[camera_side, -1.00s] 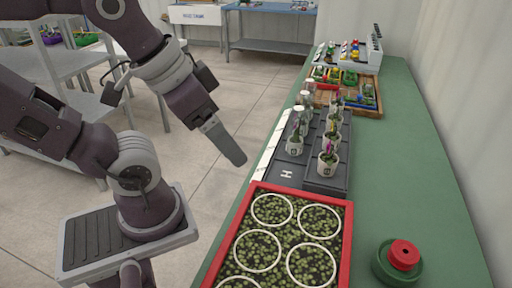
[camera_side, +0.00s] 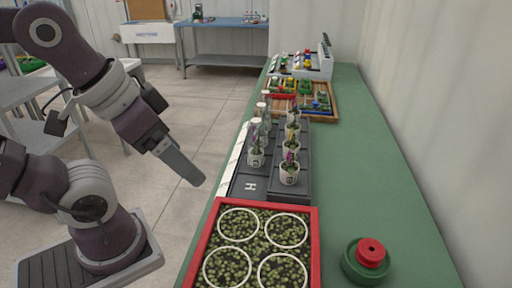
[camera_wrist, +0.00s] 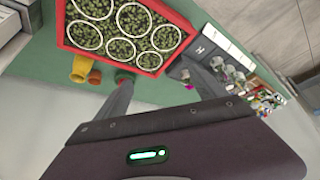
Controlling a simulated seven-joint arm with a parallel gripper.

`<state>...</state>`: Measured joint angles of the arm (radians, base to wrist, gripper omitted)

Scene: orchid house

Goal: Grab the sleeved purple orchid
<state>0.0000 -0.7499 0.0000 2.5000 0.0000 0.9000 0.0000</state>
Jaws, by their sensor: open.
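Small potted orchids stand on dark trays on the green bench. In the side view, a pot in a clear sleeve (camera_side: 256,151) stands at the near end of the left row, and a purplish flower seems to show inside. More sleeved pots stand behind it. In the right row, the nearest pot (camera_side: 289,172) carries a purple flower and shows no clear sleeve. My gripper (camera_side: 200,182) hangs left of the bench edge, apart from every pot. The wrist view shows its two fingers (camera_wrist: 158,74) spread and empty. The pots there (camera_wrist: 219,64) are small, right of the fingers.
A red-rimmed tray (camera_side: 313,240) of small green plants with white rings lies at the near end. A red and green round object (camera_side: 370,252) sits right of it. A wooden box (camera_side: 322,98) of small items stands beyond the pots.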

